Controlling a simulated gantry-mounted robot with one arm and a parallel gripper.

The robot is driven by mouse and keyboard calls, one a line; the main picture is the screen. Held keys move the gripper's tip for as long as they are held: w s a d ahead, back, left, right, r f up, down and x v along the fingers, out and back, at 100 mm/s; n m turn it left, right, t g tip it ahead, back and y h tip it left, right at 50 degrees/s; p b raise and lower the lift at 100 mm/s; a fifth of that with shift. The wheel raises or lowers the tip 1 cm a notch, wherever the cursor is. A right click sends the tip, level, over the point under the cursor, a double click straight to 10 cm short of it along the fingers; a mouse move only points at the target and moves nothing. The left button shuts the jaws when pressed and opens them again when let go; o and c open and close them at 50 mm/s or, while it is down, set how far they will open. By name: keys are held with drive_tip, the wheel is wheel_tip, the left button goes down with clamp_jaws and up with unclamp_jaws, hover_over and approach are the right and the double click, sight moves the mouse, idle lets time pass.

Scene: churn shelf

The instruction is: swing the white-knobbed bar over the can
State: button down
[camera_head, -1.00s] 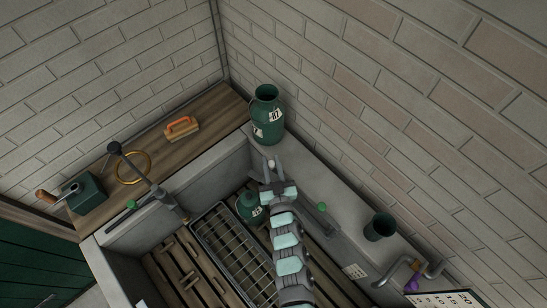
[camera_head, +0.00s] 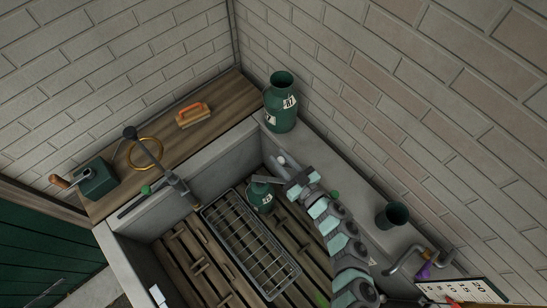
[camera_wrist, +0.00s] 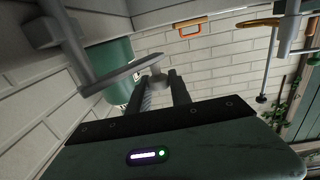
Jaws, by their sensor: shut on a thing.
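The white knob (camera_head: 281,160) of the bar sits at my gripper (camera_head: 277,171), beside the trough's right-hand wall. In the wrist view the grey bar (camera_wrist: 115,78) runs from the upper left to the pale knob (camera_wrist: 157,76), and my gripper (camera_wrist: 163,82) is shut on the knob end. Most of the bar is hidden in the head view.
A wire rack (camera_head: 250,250) lies on the trough's wooden slats. A dark green cup (camera_head: 392,215) and a pipe tap (camera_head: 408,262) stand on the right.

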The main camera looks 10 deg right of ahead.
idle(0.3)
drive_tip(key=c, duration=1.2)
unclamp_jaws()
drive_tip(key=shift+o, duration=0.2)
wheel_tip(320, 180, up, 20)
drive_tip(key=p, duration=0.4)
drive_tip(key=shift+p, duration=0.35)
